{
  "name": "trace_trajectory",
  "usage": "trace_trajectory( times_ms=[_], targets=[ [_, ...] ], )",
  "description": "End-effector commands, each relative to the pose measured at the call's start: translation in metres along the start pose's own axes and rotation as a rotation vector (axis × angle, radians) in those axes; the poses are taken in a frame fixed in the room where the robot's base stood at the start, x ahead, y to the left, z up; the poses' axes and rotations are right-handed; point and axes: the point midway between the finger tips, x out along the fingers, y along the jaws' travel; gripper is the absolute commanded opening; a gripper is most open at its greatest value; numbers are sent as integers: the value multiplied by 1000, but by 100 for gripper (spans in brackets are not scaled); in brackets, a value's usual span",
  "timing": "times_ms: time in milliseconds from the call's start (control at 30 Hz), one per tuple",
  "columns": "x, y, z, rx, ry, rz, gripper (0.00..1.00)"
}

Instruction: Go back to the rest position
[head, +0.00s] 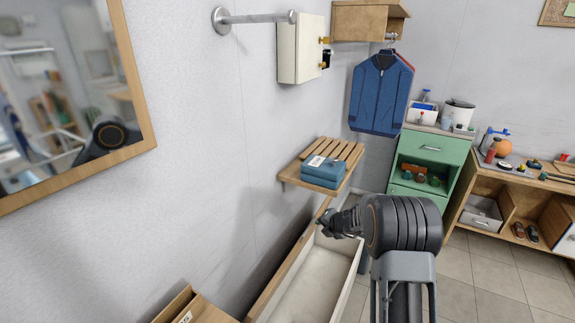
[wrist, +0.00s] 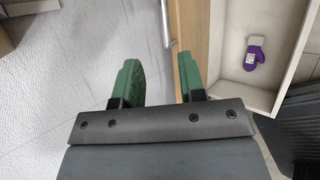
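The basin (wrist: 272,88) is to the right of the fingers there. A purple mitten-like thing with a pale cuff (wrist: 250,58) lies on the basin's floor in the wrist view. I cannot make it out in the head view.
A slatted shelf (head: 345,155) with a blue box (head: 323,172) is on the wall just beyond the gripper. A mirror (head: 70,85) hangs at left. A cardboard box (head: 193,308) stands at the front. A green cabinet (head: 428,150) stands behind. Tiled floor (head: 490,280) is clear at right.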

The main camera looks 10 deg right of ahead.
Motion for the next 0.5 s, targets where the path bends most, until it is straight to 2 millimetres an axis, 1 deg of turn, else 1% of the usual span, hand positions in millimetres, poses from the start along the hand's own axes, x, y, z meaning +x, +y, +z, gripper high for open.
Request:
trace_trajectory(
  times_ms=[67, 167, 267, 300, 333, 367, 400, 467, 500],
  targets=[
    [-12, 13, -5, -122, 16, 12, 37],
    [-38, 36, -21, -426, 57, 36, 37],
    [-77, 61, -48, -874, 114, 72, 37],
    [-95, 69, -62, -1084, 141, 92, 37],
    [-108, 73, -73, -1246, 163, 107, 37],
    [-122, 76, -84, -1409, 185, 123, 37],
    [-140, 78, -98, -1624, 216, 146, 37],
    [-166, 78, -118, -1940, 265, 183, 37],
    [-183, 75, -131, -2141, 300, 210, 37]
  ],
)
